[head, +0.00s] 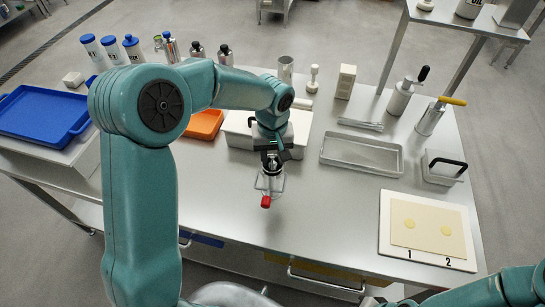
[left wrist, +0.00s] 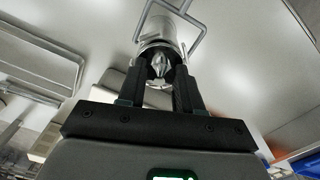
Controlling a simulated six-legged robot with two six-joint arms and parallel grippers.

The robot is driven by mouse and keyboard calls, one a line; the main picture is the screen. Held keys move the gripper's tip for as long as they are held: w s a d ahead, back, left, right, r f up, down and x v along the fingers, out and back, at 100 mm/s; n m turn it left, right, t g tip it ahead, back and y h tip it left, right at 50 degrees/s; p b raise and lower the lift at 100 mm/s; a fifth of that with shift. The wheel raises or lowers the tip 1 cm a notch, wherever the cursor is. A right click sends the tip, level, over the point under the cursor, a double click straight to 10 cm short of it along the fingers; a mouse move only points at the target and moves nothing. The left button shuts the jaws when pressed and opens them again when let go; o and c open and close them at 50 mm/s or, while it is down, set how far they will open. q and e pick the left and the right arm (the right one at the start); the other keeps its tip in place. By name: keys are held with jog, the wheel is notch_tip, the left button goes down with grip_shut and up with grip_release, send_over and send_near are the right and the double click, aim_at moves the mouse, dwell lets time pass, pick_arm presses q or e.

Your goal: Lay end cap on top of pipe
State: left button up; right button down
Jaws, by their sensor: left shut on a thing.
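My left gripper (head: 271,163) is over the middle of the steel table. It is shut on a shiny metal piece (left wrist: 160,64), which shows between the fingers in the left wrist view. A metal cylinder (left wrist: 163,32) and a bent wire frame (left wrist: 188,14) show just beyond the fingertips. In the head view the wire frame (head: 270,183) and a red-ended part (head: 265,201) are just below the gripper. I cannot tell for sure which of these is the end cap or the pipe, or whether they touch. My right arm (head: 500,287) enters at the lower right; its gripper is not seen.
A white box (head: 238,136) stands behind the gripper, with an orange tray (head: 205,124) to its left. A metal tray (head: 361,154) lies to the right. A numbered board (head: 384,240) holds a dough sheet (head: 430,226). Tools and bottles line the back. The table's front middle is clear.

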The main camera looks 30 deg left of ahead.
aim_at(273, 158)
pick_arm(q)
jog(key=shift+f, duration=0.7)
jog(key=shift+f+b, duration=0.2)
jog(key=shift+b, duration=0.1)
jog(key=o, duration=1.1)
jog(key=shift+c, duration=0.2)
jog(key=shift+r, duration=0.1)
notch_tip(273, 158, up, 12)
jog(key=shift+r, duration=0.2)
